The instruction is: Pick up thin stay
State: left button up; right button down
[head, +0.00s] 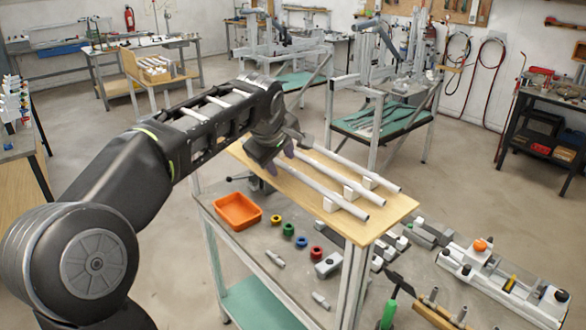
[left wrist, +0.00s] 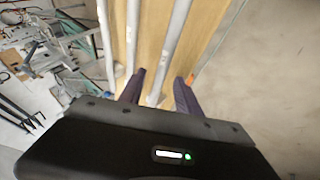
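My left gripper (head: 281,158) is at the tubes' left ends, reaching down from above. In the left wrist view its dark purple fingers (left wrist: 158,92) stand apart, with one tube (left wrist: 172,50) running between them. Gaps show beside that tube, so it does not look gripped. My right gripper is not in view.
The wooden board (head: 392,208) is on a metal-framed bench. An orange tray (head: 237,210), coloured rings (head: 288,229) and small metal parts are in front of it. A grey fixture (head: 500,280) and a green-handled tool (head: 389,313) are at right.

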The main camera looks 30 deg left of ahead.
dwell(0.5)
pick_arm(q)
grip_shut()
dwell(0.5)
